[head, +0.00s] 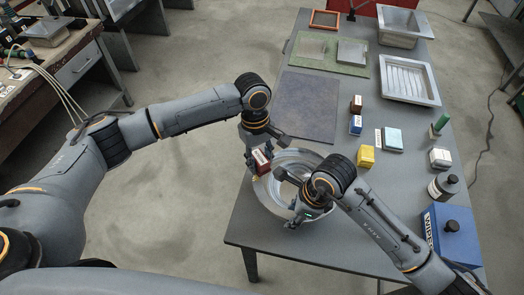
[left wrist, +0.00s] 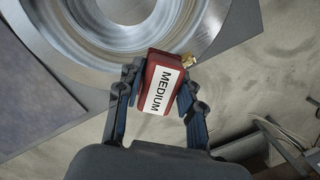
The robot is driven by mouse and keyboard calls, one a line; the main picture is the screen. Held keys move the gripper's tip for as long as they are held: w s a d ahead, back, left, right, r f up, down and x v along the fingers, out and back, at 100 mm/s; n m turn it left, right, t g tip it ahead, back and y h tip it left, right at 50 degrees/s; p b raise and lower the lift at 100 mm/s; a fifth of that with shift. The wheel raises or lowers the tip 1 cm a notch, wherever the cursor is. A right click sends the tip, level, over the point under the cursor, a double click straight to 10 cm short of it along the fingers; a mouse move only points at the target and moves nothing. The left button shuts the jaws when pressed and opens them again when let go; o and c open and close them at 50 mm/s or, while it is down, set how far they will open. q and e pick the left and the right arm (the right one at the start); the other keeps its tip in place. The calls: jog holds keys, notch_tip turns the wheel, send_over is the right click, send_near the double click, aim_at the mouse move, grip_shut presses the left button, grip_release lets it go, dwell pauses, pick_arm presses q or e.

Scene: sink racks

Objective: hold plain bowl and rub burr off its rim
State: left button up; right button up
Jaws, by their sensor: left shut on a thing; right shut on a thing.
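The plain bowl (head: 312,158) is a wide, shiny metal bowl on the near part of the grey table. My left gripper (head: 257,158) is shut on a red block (left wrist: 160,84) labelled MEDIUM, at the bowl's left rim. A small gold-coloured burr (left wrist: 188,61) sits on the rim at the block's upper right corner in the left wrist view; I cannot tell whether they touch. My right gripper (head: 292,203) is shut on the bowl at its near right side; its wrist hides part of the bowl. The bowl's interior (left wrist: 125,12) shows ring-like streaks.
A dark mat (head: 307,105) lies behind the bowl. Yellow (head: 366,157) and light blue (head: 392,139) blocks lie to the right. A dark bottle (head: 440,188) and a blue box (head: 455,238) stand near the right edge. The table's left edge is close to the bowl.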

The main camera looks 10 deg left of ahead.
aim_at(257, 184)
pick_arm(q)
jog(key=shift+s, duration=2.55)
pick_arm(e)
jog(key=shift+s+f, duration=0.1)
pick_arm(q)
jog(key=shift+w, duration=3.7)
jog(key=shift+w+r, duration=0.15)
jog(key=shift+w, duration=0.05)
notch_tip(257, 184, up, 8)
pick_arm(e)
jog(key=o, duration=1.1)
pick_arm(q)
jog(key=shift+a, duration=0.1)
pick_arm(e)
jog(key=shift+o, duration=0.2)
